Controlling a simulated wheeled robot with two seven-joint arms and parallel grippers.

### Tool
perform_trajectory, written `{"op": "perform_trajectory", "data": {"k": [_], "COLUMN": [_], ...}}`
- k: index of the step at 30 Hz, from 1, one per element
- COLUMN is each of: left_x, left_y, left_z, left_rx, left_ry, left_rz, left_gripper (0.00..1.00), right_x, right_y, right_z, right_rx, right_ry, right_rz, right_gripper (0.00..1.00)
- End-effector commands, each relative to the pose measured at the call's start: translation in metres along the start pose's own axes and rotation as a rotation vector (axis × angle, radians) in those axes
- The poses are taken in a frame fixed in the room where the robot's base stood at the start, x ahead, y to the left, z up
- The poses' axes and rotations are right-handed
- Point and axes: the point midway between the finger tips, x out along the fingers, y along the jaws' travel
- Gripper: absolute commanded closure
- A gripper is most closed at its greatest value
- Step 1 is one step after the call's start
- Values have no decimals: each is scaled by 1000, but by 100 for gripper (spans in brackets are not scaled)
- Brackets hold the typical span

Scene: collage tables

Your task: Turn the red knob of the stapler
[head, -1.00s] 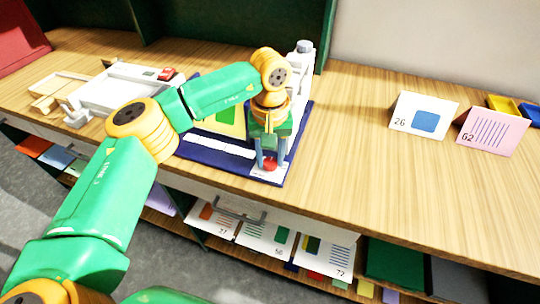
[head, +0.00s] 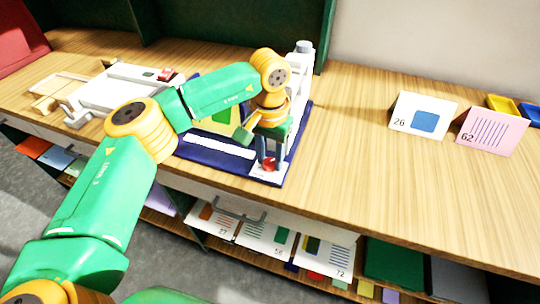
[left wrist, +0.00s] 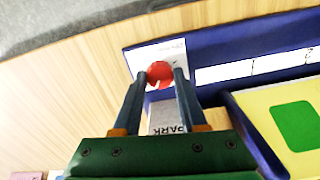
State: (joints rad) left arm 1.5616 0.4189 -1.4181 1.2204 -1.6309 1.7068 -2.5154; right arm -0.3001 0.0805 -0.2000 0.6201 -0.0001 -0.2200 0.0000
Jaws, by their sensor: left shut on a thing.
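The stapler stands on a dark blue base (head: 220,160) near the table's front edge, its white column (head: 301,62) rising behind my arm. Its red knob (head: 268,164) is at the front of the base. My left gripper (head: 269,165) points down at the knob and is shut on it, one finger on each side. In the left wrist view the red knob (left wrist: 159,74) sits between the two blue-grey fingertips (left wrist: 158,78), over a white plate (left wrist: 150,55). Much of the stapler is hidden behind my left arm. My right gripper is not in view.
A white tray-like device (head: 118,90) stands to the left. A yellow card with a green shape (head: 222,118) lies on the blue base. Folded cards marked 26 (head: 424,117) and 62 (head: 493,132) stand at right. The table between is clear. Cards fill the shelf below.

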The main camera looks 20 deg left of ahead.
Motion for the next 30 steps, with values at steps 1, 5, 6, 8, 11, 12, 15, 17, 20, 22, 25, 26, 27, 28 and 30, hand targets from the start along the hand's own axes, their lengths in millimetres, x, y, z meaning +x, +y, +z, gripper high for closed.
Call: {"op": "perform_trajectory", "data": {"k": [1,5,6,8,11,12,15,17,20,22,25,26,27,28,30], "left_x": [2,2,2,2,2,2,2,2,1,1,-3,-7,-14,-21,-38], "left_y": [0,0,0,0,0,0,0,0,0,0,0,0,0,0,1], "left_z": [2,2,2,2,2,2,1,1,1,1,0,0,0,-1,0], "left_rx": [4,7,6,6,6,6,5,5,4,4,3,3,2,3,2], "left_ry": [-7,-8,-8,-8,-8,-8,-7,-6,-4,-3,-1,1,1,3,1], "left_rz": [0,0,0,0,0,0,0,0,0,0,0,1,0,0,1], "left_gripper": [100,100,100,100,100,56,29,28,28,28,28,28,28,28,28], "right_x": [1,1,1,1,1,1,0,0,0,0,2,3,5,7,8], "right_y": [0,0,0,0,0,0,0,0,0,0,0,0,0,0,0], "right_z": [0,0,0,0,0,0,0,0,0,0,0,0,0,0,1], "right_rx": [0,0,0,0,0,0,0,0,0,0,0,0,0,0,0], "right_ry": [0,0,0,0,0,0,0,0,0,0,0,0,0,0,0], "right_rz": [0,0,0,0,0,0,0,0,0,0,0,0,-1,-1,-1], "right_gripper": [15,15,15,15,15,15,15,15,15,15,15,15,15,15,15]}}
